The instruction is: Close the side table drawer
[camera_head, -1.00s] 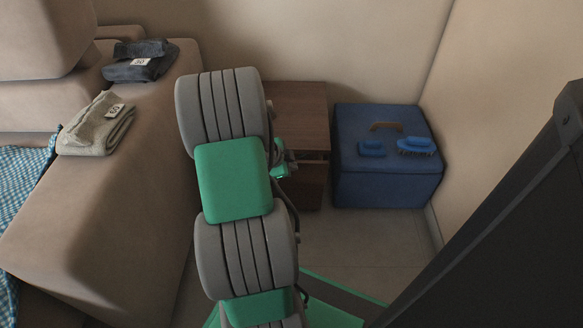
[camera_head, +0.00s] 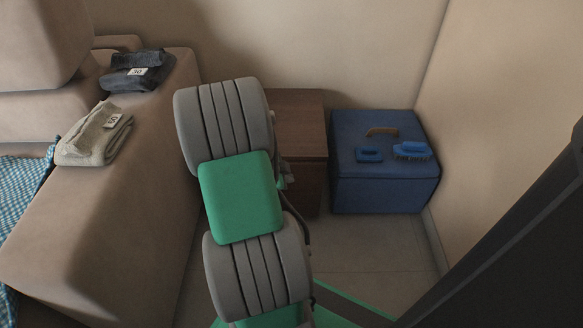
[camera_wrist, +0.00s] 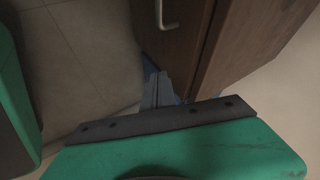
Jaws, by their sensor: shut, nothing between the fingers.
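The brown wooden side table (camera_head: 300,125) stands against the back wall between the sofa and a blue box. My arm hides its left part and much of its front. The visible strip of front (camera_head: 308,188) shows no clear gap under the top; the drawer's full outline is hidden. In the wrist view, a brown front panel (camera_wrist: 185,45) carries a pale metal handle (camera_wrist: 163,14). My gripper (camera_wrist: 161,78) is shut and empty, its fingertips close to this panel's lower edge; I cannot tell whether they touch it. The head view hides the fingers behind my arm.
The blue box (camera_head: 385,185) stands right of the table with two blue brushes (camera_head: 410,151) (camera_head: 369,155) on its lid. The beige sofa (camera_head: 120,220) on the left bears folded dark (camera_head: 137,72) and grey cloths (camera_head: 95,135). Tiled floor (camera_head: 375,245) is clear in front of the box.

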